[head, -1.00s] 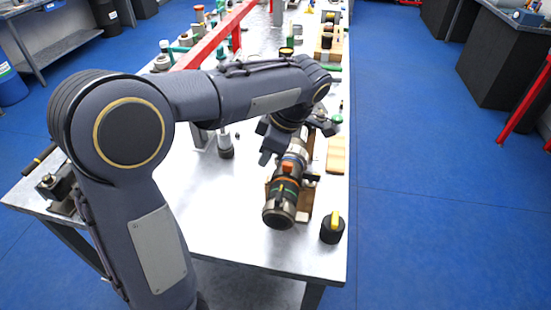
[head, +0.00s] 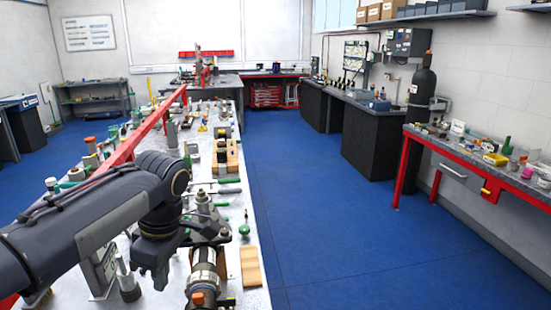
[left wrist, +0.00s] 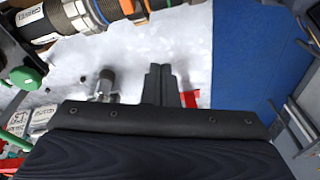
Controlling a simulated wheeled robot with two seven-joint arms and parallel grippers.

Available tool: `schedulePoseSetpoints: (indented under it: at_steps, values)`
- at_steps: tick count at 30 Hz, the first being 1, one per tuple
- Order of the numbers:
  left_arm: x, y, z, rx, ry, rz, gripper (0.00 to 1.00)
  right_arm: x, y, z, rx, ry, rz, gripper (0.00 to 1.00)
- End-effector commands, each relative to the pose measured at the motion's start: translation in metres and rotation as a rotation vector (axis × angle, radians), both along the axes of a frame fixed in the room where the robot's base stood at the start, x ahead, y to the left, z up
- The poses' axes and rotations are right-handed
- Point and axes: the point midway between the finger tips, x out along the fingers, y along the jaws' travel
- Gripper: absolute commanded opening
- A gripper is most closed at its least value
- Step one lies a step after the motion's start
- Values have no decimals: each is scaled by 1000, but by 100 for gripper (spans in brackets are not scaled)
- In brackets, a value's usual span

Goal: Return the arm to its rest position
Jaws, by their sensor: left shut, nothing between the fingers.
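My left arm comes in from the left in the head view, and its gripper (head: 154,272) points down over the steel workbench (head: 176,268), just left of the damper (head: 207,268). In the left wrist view the two dark fingers (left wrist: 161,88) are together with nothing between them. The damper, a silver and black cylinder with an orange part, also shows at the top of the left wrist view (left wrist: 75,17), apart from the fingers. Its near end is cut off in the head view. My right gripper is in neither view.
A red rail (head: 135,142) runs along the bench's left side. Wooden blocks (head: 226,156) and several small parts crowd its far half. A tan wooden block (head: 250,267) lies right of the damper. A red side bench (head: 470,160) stands right. The blue floor (head: 320,215) between is clear.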

Motion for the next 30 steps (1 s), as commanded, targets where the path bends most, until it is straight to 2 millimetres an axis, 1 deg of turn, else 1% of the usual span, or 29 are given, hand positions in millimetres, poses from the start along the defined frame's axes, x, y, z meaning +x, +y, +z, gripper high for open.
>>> schedulePoseSetpoints:
  at_steps: [1, 2, 3, 5, 6, 9, 12, 13, 16, 20, 30]
  values:
    - [-20, 11, -8, -83, -9, -105, 0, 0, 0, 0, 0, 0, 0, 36]
    - [-30, 14, -14, -131, -22, -189, 0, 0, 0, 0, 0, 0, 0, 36]
    - [-45, 16, -21, -191, -50, -303, 0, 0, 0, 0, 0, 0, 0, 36]
    - [-68, 16, -32, -262, -108, -472, 0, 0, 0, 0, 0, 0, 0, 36]
    - [-82, 14, -39, -295, -156, -581, 0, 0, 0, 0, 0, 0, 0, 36]
    - [-116, 5, -56, -323, -293, -836, 0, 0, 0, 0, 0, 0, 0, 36]
    - [-143, -7, -74, -286, -415, -1047, 0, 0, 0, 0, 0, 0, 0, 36]
    - [-148, -11, -78, -266, -446, -1098, 0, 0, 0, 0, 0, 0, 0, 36]
    - [-163, -20, -92, -196, -520, -1231, 0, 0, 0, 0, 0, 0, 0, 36]
    - [-171, -26, -103, -134, -562, -1321, 0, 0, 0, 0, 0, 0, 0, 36]
    - [-172, -27, -105, -119, -569, -1346, 0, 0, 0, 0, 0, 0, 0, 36]
